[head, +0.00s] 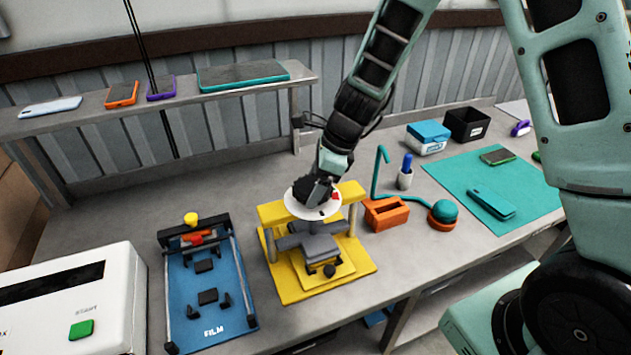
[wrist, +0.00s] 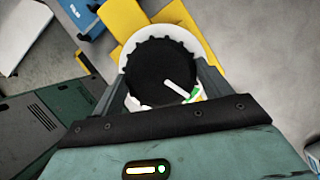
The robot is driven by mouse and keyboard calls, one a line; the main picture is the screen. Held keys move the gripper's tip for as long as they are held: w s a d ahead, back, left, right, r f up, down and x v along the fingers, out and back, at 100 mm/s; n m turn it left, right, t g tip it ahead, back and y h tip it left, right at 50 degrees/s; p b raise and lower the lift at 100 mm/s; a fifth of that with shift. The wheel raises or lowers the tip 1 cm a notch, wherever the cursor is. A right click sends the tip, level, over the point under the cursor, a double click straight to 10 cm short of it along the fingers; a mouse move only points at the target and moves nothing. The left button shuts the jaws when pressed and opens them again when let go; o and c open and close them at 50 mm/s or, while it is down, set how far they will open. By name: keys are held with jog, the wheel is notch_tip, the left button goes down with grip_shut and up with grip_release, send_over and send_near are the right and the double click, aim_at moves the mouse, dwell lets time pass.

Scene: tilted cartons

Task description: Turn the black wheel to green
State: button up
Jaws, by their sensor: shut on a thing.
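The black wheel (wrist: 160,62) is a round knob with a notched rim and a white pointer line. It sits on a white dial disc (wrist: 190,35) on top of a yellow stand (head: 361,268). In the wrist view the pointer aims to the lower right, towards a small green mark (wrist: 194,91) on the dial; whether it lines up exactly I cannot tell. In the head view a red mark (head: 336,196) shows at the disc's right. My gripper (wrist: 162,75) is shut on the wheel from above, one finger on each side. It hides part of the dial.
A blue film fixture (head: 205,313) and a white machine with a green start button (head: 81,329) stand at the left. To the right are an orange block (head: 386,214), a teal ball on an orange base (head: 443,212) and a teal mat (head: 463,175). A shelf runs behind.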

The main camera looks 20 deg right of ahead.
jog(key=shift+m, duration=0.3)
dwell(0.4)
jog(key=o, duration=1)
jog(key=shift+r, duration=0.1)
jog(key=v, duration=1.7)
jog(key=shift+s, duration=0.25)
jog(key=shift+a+r, duration=0.1)
